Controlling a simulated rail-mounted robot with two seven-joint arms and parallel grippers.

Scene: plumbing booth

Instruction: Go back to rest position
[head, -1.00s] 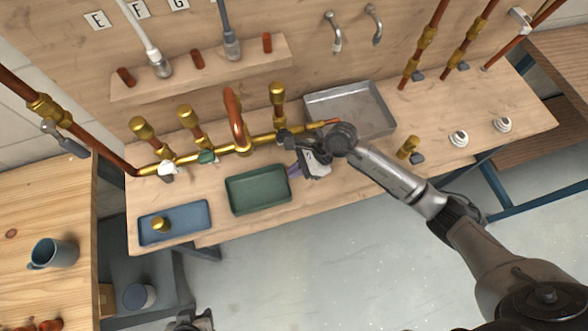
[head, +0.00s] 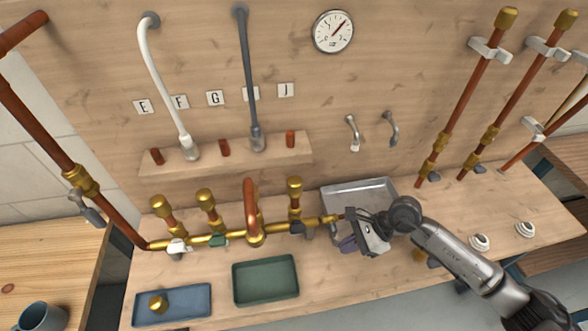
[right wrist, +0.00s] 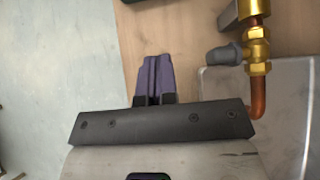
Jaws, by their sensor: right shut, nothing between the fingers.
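My right gripper (head: 347,245) is shut and empty. It is over the workbench, in front of the grey metal tray and near the right end of the brass pipe manifold (head: 228,239). In the right wrist view its purple fingers (right wrist: 152,76) are pressed together over bare bench edge and floor, with nothing between them. The brass fitting and copper elbow (right wrist: 259,88) stand to the right of the fingers there, apart from them. My left gripper is not in view.
The grey metal tray (head: 338,199) lies behind my right gripper. A green tray (head: 265,281) and a blue tray (head: 172,305) with a brass fitting (head: 157,304) lie at the left. Upright copper pipes (head: 466,100) stand at the right. Floor in front is clear.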

